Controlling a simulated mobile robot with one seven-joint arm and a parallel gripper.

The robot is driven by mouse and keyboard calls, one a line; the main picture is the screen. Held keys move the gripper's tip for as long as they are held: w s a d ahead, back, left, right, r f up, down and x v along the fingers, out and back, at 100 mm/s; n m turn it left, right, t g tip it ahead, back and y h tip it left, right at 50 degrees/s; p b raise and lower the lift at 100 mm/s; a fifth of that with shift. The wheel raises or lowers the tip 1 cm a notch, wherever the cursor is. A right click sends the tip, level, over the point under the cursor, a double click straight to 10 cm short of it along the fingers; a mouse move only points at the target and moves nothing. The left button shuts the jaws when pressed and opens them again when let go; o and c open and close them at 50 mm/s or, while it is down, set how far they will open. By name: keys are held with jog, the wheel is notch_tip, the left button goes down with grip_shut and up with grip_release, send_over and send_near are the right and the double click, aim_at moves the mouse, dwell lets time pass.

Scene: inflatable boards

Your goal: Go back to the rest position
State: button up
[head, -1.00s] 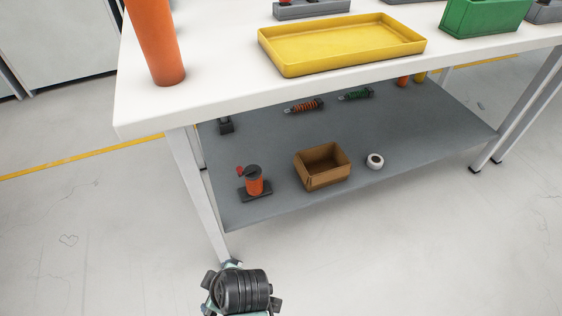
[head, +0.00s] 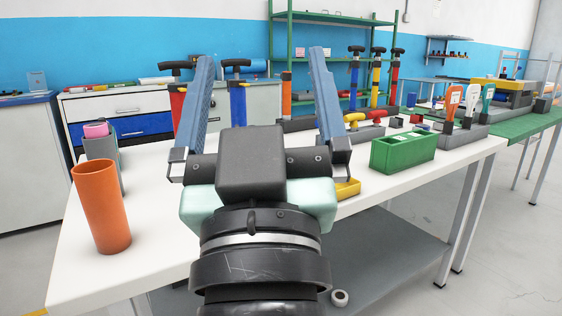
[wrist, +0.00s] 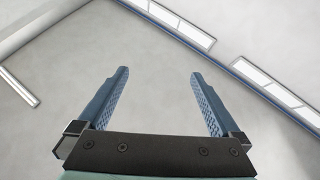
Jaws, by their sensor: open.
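My gripper (head: 258,105) is raised in the middle of the head view, in front of the white workbench (head: 80,262). Its two blue fingers point up and stand wide apart, with nothing between them. In the wrist view my gripper (wrist: 160,85) is also open and empty, with only a pale ceiling or wall and bright window strips beyond it. My gripper hides the middle of the bench and most of a yellow tray (head: 347,188).
An orange cylinder (head: 101,207) stands at the bench's left, beside a grey bin (head: 101,150). A green box (head: 403,151) is to the right. Pumps with blue, red and yellow bodies stand behind. A white roll (head: 340,298) lies on the lower shelf.

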jog(key=s+d+r+m+t+h, duration=0.2)
jog(key=s+r, duration=0.3)
jog(key=r, duration=0.1)
notch_tip(320, 180, up, 36)
jog(key=p, duration=3.7)
jog(key=shift+w+a+r+y, duration=0.15)
jog(key=shift+w+a+y, duration=0.05)
jog(key=shift+a+y, duration=0.1)
